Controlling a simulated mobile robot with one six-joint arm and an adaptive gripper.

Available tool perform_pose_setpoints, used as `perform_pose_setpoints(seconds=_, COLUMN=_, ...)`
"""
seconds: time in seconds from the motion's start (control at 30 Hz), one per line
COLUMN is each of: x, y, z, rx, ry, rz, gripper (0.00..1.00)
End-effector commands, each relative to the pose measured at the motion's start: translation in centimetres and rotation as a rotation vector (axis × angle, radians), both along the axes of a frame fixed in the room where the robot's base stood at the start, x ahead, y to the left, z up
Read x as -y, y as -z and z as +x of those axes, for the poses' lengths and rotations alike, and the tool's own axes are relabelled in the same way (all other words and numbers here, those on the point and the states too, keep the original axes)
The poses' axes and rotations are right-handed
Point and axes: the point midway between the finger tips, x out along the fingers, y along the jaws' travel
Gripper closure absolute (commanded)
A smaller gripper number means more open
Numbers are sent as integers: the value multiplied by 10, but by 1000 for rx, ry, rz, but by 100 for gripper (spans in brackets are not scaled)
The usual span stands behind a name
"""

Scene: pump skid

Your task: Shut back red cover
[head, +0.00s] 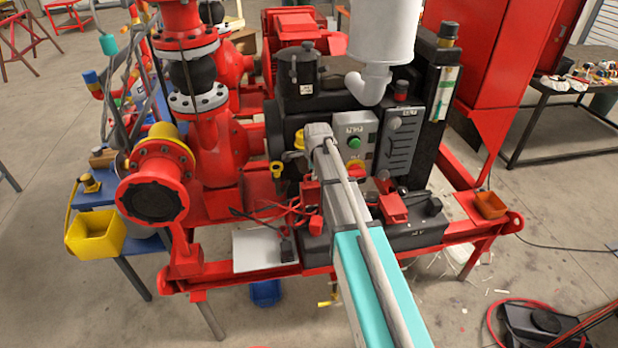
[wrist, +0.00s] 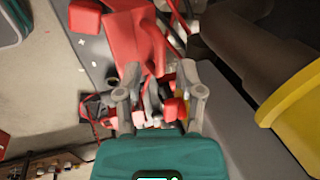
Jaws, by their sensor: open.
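My gripper (wrist: 158,78) is open in the wrist view, its two grey fingers apart with nothing held between them. In the head view my arm hides it. In the wrist view a small red block (wrist: 173,109) shows between the fingers near the right one, and a larger red piece (wrist: 132,38) lies just beyond the fingertips. In the head view a red cover (head: 393,207) stands on the black battery (head: 398,238), right of my arm, and a smaller red piece (head: 315,225) shows left of it. I cannot tell which is the back cover.
A control box with a green button (head: 355,142) stands behind the battery. Red and black cables (head: 270,209) lie left of my arm. In the wrist view a dark cylinder with a yellow band (wrist: 293,108) is close on the right. A red frame rail (head: 450,231) runs along the front.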

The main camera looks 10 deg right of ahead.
Motion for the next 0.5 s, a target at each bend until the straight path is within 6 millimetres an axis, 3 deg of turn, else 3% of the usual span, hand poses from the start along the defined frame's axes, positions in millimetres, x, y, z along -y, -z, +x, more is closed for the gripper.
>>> perform_pose_setpoints(seconds=0.5, x=0, y=9, z=3, rx=0, ry=0, rz=0, gripper=50)
